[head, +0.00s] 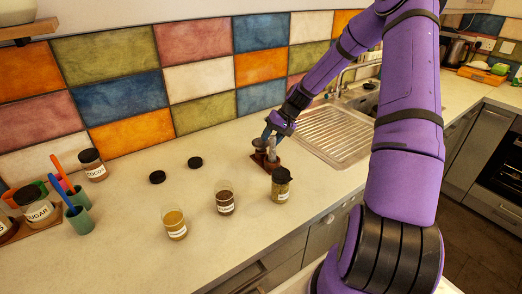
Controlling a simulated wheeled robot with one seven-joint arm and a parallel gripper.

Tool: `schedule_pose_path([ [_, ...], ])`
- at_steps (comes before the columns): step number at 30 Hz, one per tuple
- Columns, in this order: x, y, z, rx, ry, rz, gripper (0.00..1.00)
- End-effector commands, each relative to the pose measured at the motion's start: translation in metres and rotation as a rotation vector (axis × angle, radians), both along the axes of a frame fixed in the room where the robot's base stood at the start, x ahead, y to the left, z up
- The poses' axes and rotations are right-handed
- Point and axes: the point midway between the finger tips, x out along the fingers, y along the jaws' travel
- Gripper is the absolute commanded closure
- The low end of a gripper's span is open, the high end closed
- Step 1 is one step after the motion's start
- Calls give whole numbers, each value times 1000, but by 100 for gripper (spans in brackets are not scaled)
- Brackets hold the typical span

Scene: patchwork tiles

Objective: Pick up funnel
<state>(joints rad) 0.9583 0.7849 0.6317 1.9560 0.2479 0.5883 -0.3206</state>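A small grey piece with a wide top (259,145), which looks like the funnel, stands on a small brown board (280,166) on the counter by the sink. A second, narrower light-grey piece (272,154) is on the board just to its right. My gripper (270,135) reaches down from the purple arm to right above these two pieces. Its fingers overlap their tops in the view. They are too small here to show whether they are apart, or touching or holding either piece.
An open-topped jar of yellow contents (175,225), one of dark contents (225,200) and a lidded jar (281,186) stand near the counter's front edge. Two black lids (157,177) (195,162) lie behind. The sink drainer (335,135) is right; a tiled wall rises behind.

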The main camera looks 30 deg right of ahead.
Motion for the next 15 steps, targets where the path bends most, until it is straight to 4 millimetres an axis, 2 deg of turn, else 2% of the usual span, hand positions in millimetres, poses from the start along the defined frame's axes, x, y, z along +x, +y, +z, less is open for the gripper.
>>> schedule_pose_path([
  [4, 3, 8, -12, 0, 1, -1, 61],
  [12, 3, 9, -14, 0, 1, -1, 61],
  [14, 3, 9, -14, 0, 1, -1, 72],
  [15, 3, 9, -14, 0, 1, -1, 81],
])
